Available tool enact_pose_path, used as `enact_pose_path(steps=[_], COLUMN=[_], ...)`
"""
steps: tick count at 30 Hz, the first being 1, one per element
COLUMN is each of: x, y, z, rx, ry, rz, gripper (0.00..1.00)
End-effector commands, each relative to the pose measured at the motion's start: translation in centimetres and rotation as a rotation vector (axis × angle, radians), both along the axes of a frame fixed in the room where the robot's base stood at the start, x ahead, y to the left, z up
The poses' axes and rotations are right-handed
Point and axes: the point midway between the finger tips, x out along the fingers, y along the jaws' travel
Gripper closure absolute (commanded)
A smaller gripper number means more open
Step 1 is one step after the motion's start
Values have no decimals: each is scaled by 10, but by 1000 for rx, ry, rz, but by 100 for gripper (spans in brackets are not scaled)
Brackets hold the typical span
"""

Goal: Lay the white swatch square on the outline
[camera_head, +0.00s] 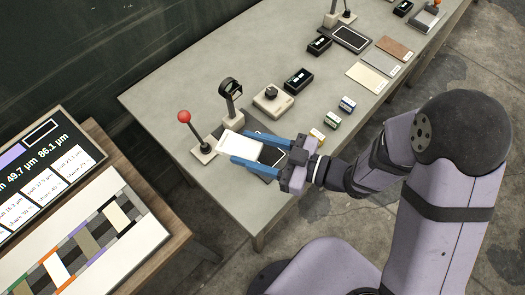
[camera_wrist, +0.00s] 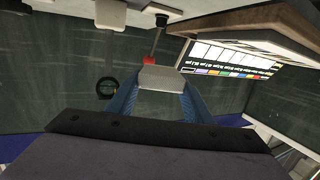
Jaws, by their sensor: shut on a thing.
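The white swatch (camera_head: 241,147) is a small pale rectangle held between the blue fingers of my gripper (camera_head: 229,148). It looks roughly level, near the left end of the grey table. A dark pad with a pale outline (camera_head: 271,156) lies under and between my fingers, partly hidden by them and by the swatch. The swatch sits toward the left side of this pad; whether it touches the pad or hangs above it I cannot tell. In the wrist view the swatch (camera_wrist: 162,79) shows between the two fingertips.
A red-knobbed lever (camera_head: 184,117) and a black ring on a stand (camera_head: 231,90) stand close beyond the swatch. A beige device (camera_head: 272,101) and black display box (camera_head: 299,80) are farther right. A screen (camera_head: 45,150) and sample board (camera_head: 150,205) are at left.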

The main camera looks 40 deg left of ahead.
Motion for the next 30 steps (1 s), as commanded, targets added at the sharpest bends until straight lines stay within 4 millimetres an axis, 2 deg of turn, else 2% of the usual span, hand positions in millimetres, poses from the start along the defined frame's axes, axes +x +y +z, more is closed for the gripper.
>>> enact_pose_path(steps=[9,15,23,30], x=[43,63,66,66], y=[-4,-4,-4,-4], z=[-5,-6,-10,-37], rx=[-1,1,0,-3], ry=[1,0,0,3], rz=[-264,-353,-367,-366], gripper=[76,76,76,76])
